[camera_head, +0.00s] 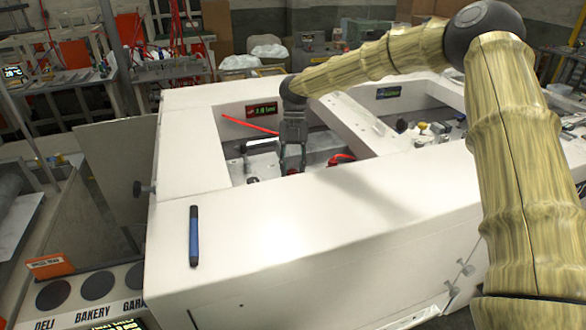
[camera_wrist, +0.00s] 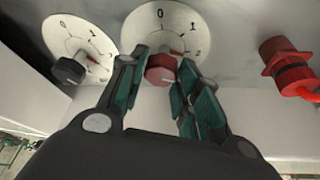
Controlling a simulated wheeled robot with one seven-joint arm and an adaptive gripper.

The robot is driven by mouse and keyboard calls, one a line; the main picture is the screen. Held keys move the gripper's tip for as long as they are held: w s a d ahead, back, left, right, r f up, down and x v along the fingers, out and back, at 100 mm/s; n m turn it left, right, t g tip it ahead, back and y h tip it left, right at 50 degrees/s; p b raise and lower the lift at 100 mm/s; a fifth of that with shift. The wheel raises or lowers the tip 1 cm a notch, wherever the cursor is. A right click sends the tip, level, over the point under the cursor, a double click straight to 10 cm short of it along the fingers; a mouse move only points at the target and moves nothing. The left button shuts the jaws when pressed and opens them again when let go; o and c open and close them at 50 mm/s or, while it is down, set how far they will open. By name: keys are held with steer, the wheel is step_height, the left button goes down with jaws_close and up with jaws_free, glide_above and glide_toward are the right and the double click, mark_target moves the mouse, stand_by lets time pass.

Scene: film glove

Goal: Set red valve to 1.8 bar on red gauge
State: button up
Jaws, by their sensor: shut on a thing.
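The red valve knob (camera_wrist: 160,68) sits in front of a round white dial (camera_wrist: 178,20) marked 0, 1 and further numbers in the wrist view. My gripper (camera_wrist: 160,70) has its green-lined fingers closed around the red knob. In the head view my gripper (camera_head: 292,165) reaches down into the open bay of the white cabinet, and a little red (camera_head: 291,171) shows at its tips.
A black knob (camera_wrist: 68,71) on a second white dial (camera_wrist: 80,36) is at the left in the wrist view. A red fitting (camera_wrist: 287,66) is at the right. White walls (camera_head: 190,140) surround the bay. A blue pen-like object (camera_head: 194,236) lies on the cabinet top.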

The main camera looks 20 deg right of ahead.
steer(key=shift+w+r, duration=0.1)
steer(key=o, duration=1)
steer(key=v, duration=1.1)
steer(key=shift+d+r, duration=0.15)
steer(key=shift+r, duration=0.2)
steer(key=shift+w+r, duration=0.1)
steer(key=shift+w, duration=0.05)
